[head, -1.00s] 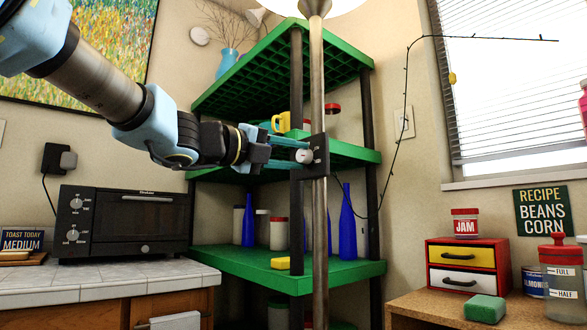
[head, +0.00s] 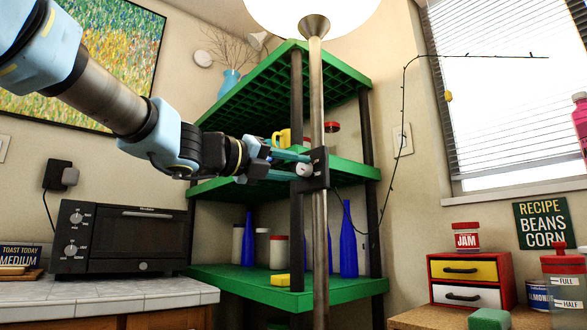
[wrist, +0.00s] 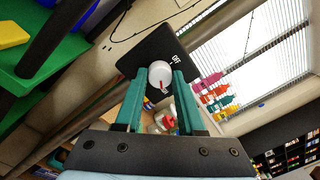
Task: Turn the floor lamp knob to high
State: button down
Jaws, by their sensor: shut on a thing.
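The floor lamp has a metal pole (head: 318,110), a pale shade (head: 318,15) at the top and a dark control plate (head: 319,170) on the pole. A round white knob (head: 304,170) sits on the plate. In the wrist view the knob (wrist: 160,75) carries a red mark on its lower part, and the plate (wrist: 155,48) shows lettering that looks like "OFF". My gripper (head: 303,166) has its teal fingers on either side of the knob, shut on it. Other plate labels are hidden or too small to read.
A green shelf unit (head: 335,272) with bottles and jars stands behind the pole. A toaster oven (head: 120,238) sits on the tiled counter at left. A red drawer box (head: 505,280) stands at right. Blinds cover the window at right.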

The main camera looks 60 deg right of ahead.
jog(key=c, duration=0.5)
grip_release()
jog(key=v, duration=1)
jog(key=shift+w+a, duration=0.1)
jog(key=shift+a, duration=0.3)
